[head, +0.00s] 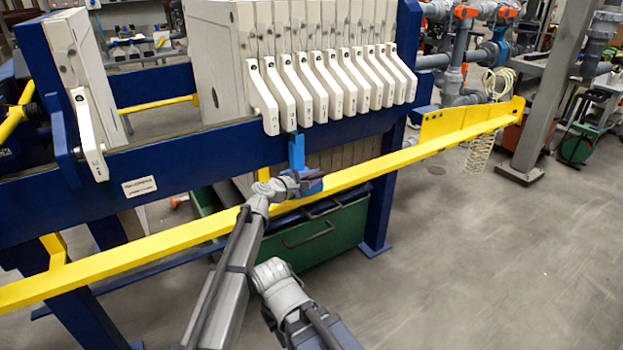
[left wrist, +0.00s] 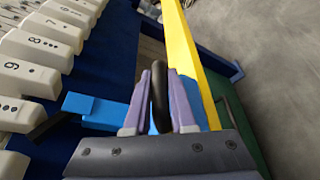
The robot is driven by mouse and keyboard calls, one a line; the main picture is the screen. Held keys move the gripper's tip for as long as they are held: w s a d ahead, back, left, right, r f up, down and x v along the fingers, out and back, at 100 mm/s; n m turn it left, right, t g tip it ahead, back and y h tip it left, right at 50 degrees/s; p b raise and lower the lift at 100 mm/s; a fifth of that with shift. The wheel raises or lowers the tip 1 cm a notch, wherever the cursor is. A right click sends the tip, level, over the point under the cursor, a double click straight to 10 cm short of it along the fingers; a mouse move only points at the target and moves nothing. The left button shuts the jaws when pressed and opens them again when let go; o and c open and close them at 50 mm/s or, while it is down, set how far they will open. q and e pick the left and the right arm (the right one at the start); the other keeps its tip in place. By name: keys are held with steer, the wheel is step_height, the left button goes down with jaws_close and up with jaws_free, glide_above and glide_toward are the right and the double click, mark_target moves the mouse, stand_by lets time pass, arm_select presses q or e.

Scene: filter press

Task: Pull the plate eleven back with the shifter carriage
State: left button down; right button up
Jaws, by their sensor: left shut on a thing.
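The blue shifter carriage (head: 297,152) sits at the yellow rail, below the left end of the plate pack. Its blue body (left wrist: 95,106) also shows in the left wrist view, with a dark finger (left wrist: 46,127) pointing at the white plate handles. My left gripper (head: 312,180) is at the carriage. In the left wrist view its purple fingers (left wrist: 160,105) are shut on a black handle (left wrist: 160,92). The packed white plates have handles (head: 262,97) in a row. Their labels are too small in the head view to pick out plate eleven. My right gripper is not in view.
The yellow rail (head: 380,162) runs along the front of the blue press beam (head: 200,150). One white handle (head: 88,135) stands apart at the far left, with a wide gap before the pack. A green bin (head: 330,240) is underneath. The grey floor at right is clear.

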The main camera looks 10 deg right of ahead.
arm_select(q)
steer(key=shift+w+d, duration=0.2)
steer(key=shift+d, duration=0.25)
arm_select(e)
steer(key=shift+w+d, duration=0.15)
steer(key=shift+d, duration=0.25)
arm_select(q)
steer(key=c, duration=0.8)
jaws_free()
steer(key=shift+o, duration=0.2)
steer(key=shift+p+v, duration=0.85)
steer(key=shift+v, duration=3.05)
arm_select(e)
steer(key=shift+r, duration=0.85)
